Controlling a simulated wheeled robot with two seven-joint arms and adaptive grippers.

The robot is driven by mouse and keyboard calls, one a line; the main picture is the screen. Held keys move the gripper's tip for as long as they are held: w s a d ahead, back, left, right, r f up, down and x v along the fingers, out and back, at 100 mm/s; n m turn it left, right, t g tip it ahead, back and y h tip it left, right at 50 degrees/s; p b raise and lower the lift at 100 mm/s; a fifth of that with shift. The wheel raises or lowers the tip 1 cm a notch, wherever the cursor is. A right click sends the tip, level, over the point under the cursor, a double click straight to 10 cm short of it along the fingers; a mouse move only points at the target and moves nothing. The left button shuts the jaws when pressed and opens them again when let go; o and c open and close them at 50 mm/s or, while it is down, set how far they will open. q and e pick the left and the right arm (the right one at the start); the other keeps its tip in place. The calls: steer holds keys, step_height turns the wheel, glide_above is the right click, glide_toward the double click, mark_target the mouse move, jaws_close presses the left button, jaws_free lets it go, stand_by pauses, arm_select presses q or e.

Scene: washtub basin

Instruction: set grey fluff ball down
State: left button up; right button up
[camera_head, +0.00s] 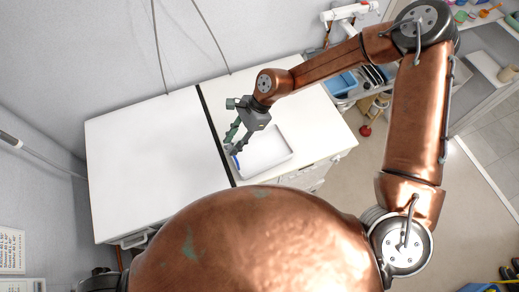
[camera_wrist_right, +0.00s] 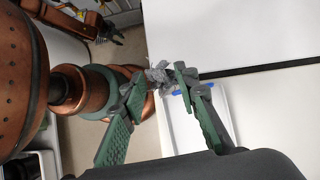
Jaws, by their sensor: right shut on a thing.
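The grey fluff ball (camera_wrist_right: 158,75) is a small ragged grey tuft between the fingertips of my right gripper (camera_wrist_right: 161,85), which is shut on it. In the head view my right gripper (camera_head: 233,144) points down at the left edge of a shallow white tray (camera_head: 288,159); the ball is hard to make out there. The tray also shows in the right wrist view (camera_wrist_right: 225,110), behind the right finger. What looks like my left gripper (camera_wrist_right: 112,34) is small and dark at the top left of the wrist view, away from the ball.
The tray lies on the right white worktop (camera_head: 325,130). A dark seam parts this from a wide, bare white top (camera_head: 145,155) on the left. A small blue thing (camera_wrist_right: 180,88) shows by the tray's edge. A cart with a blue bin (camera_head: 342,83) stands behind on the right.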

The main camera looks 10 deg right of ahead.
steer(key=m, duration=0.1)
steer(key=w+d+m+t, duration=0.1)
steer(key=shift+w+r+m+t+p, duration=0.1)
steer(key=shift+w+m+t+p, duration=0.05)
steer(key=shift+m+t+p, duration=0.2)
steer(key=s+d+f+m+t+h+p, duration=0.1)
steer(key=s+d+f+m+t+p, duration=0.15)
steer(key=d+f+m, duration=0.4)
steer(key=s+d+f+m+t+h+p, duration=0.1)
steer(key=s+d+f+m+t+p, duration=0.2)
steer(key=d, duration=0.6)
steer(key=m+b, duration=0.1)
steer(key=b, duration=0.2)
glide_above(256, 148)
steer(key=s+d, duration=0.2)
steer(key=s, duration=0.2)
steer(key=f, duration=0.8)
steer(key=shift+w+d+f, duration=0.15)
steer(key=shift+w+f, duration=0.5)
steer(key=shift+f, duration=0.15)
step_height(256, 148, down, 3)
steer(key=shift+w+p, duration=0.1)
steer(key=shift+p, duration=0.25)
steer(key=shift+f, duration=0.15)
